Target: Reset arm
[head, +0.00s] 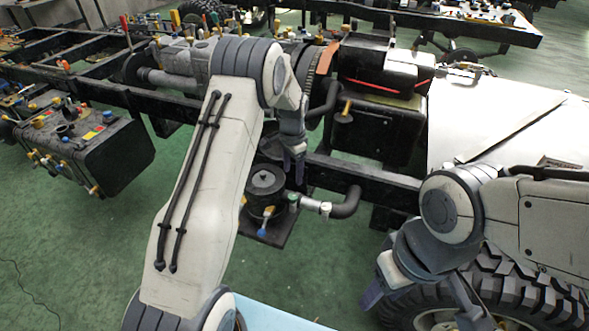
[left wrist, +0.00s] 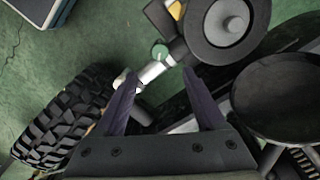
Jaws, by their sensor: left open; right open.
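My left arm rises from the bottom of the head view and bends down at the top. Its gripper (head: 293,166) hangs in front of the chassis frame (head: 365,176), above and right of a round black canister (head: 264,186). In the left wrist view, the left gripper's two purple fingers (left wrist: 158,74) stand apart with nothing between them. A metal pipe fitting with a green cap (left wrist: 160,53) shows beyond the fingertips. My right gripper (head: 374,292) hangs at the lower right, beside a large tyre; it is open, and no held object shows.
The large tyre (head: 510,288) stands close under my right arm, below a pale panel (head: 480,115). A black box with coloured fittings (head: 90,150) hangs on the left. A black bent hose (head: 346,204) sticks out near the canister. Green floor (head: 320,270) is open at lower middle.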

